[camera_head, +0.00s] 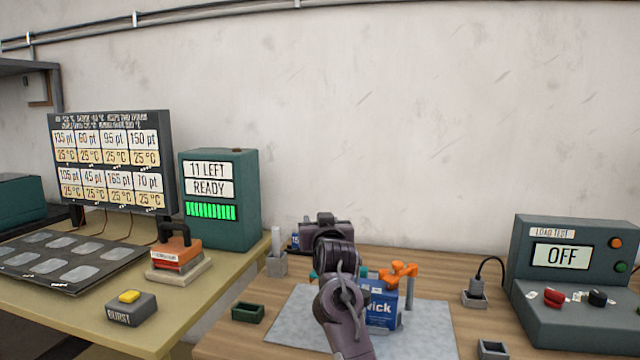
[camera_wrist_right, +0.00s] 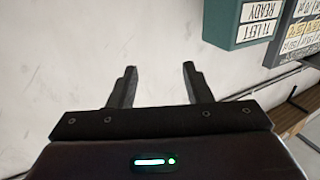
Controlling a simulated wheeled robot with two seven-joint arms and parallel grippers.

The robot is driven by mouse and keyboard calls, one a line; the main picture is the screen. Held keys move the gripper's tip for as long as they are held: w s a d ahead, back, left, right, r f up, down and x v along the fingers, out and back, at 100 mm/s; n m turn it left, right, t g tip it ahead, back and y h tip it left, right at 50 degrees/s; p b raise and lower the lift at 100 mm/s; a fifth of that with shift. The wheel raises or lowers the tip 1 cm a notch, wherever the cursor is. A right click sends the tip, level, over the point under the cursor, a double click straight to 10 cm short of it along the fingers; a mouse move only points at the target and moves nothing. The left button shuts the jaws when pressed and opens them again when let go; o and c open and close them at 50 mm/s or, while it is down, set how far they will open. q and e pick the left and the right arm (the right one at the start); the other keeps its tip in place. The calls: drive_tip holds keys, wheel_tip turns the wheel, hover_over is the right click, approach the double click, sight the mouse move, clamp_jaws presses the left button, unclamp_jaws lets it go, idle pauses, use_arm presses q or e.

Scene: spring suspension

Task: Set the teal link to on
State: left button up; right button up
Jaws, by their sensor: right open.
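My right gripper is open and empty in the right wrist view (camera_wrist_right: 158,78), its two fingers apart in front of bare wall. In the head view my right arm rises over the mat and its fingertips cannot be made out. Small teal pieces (camera_head: 363,271) show beside my arm near a blue box (camera_head: 382,312); my arm hides most of them, so I cannot tell their shape or whether one is the teal link. My left gripper is not in view.
A grey mat (camera_head: 428,335) lies on the wooden bench. A teal counter box (camera_head: 219,200) reads 11 LEFT, READY. A label display (camera_head: 110,160), a yellow-button BURST box (camera_head: 131,307) and an orange-and-grey block (camera_head: 178,262) are at left. A corded plug (camera_head: 476,290) stands right of the mat.

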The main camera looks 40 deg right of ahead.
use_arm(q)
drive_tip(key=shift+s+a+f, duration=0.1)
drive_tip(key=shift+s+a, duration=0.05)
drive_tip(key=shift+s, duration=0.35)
use_arm(e)
wheel_tip(320, 180, up, 10)
drive_tip(key=shift+r, duration=0.1)
